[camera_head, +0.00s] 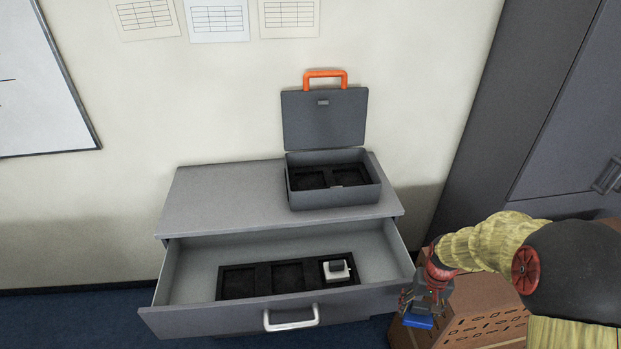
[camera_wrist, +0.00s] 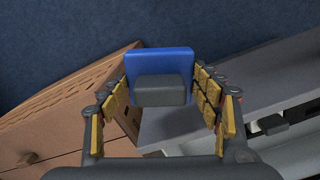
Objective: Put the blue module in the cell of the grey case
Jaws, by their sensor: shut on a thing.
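The blue module (camera_head: 418,321) is in my gripper (camera_head: 424,304), to the right of the open drawer in the head view. In the wrist view the blue module (camera_wrist: 160,62) has a dark grey block on its face, between the yellow-padded fingers of my gripper (camera_wrist: 160,95). The fingers are shut on it. The grey case (camera_head: 334,192) stands on the cabinet top with its lid up and an orange handle on top. Its inside shows two dark cells, both looking empty. My gripper is below and to the right of the case, apart from it.
The grey cabinet (camera_head: 230,191) has its drawer (camera_head: 370,264) pulled out. A black foam insert in it has several cells, with a white module (camera_head: 336,270) in the right one. A brown perforated box (camera_head: 480,318) is beneath my arm. A tall dark locker (camera_head: 560,120) stands at right.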

